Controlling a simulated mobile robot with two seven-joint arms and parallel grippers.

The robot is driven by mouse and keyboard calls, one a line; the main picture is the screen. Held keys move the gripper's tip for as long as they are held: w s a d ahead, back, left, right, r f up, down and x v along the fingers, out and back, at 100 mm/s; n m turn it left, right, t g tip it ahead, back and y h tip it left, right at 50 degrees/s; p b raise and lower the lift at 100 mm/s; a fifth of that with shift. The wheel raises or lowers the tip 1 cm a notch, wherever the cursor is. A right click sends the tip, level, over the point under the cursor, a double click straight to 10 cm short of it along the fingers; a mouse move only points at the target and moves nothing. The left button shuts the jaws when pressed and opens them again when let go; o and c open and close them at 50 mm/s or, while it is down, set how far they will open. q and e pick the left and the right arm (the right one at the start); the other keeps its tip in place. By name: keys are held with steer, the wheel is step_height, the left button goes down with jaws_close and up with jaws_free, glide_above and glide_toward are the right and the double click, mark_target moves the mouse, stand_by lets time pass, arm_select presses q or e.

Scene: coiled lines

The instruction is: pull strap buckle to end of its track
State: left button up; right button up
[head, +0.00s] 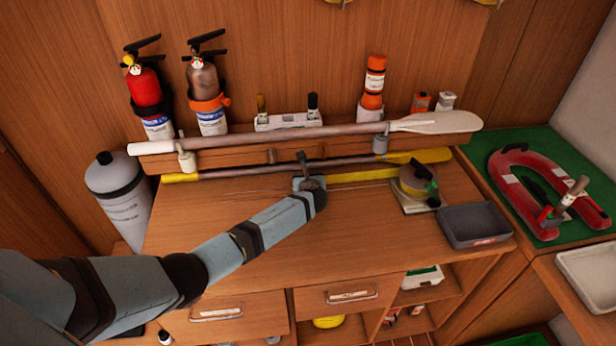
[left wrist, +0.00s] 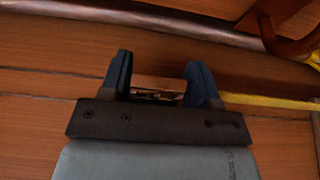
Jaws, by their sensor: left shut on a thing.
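My left gripper (head: 309,183) is over the middle of the wooden bench top, and its arm comes in from the lower left. In the left wrist view my left gripper (left wrist: 158,68) has its fingers apart around a small metallic piece (left wrist: 155,95), which looks like the buckle. In the head view the gripper hides the buckle. A yellow strap (head: 362,176) runs right from the gripper to a round reel (head: 414,181); it also shows in the left wrist view (left wrist: 272,101). Thin track lines (head: 225,192) run left of the gripper along the bench. My right gripper is out of view.
Two paddles, one white-bladed (head: 437,122) and one yellow-bladed (head: 425,156), lie behind the gripper. A grey tray (head: 474,225) sits at the bench's right. A grey cylinder (head: 122,195) stands at left. The bench front is clear.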

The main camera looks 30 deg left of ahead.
arm_select(q)
steer(key=o, duration=1.3)
steer(key=v, duration=1.3)
steer(key=shift+s+d+r, duration=0.15)
steer(key=shift+s+d, duration=0.1)
steer(key=shift+d, duration=0.05)
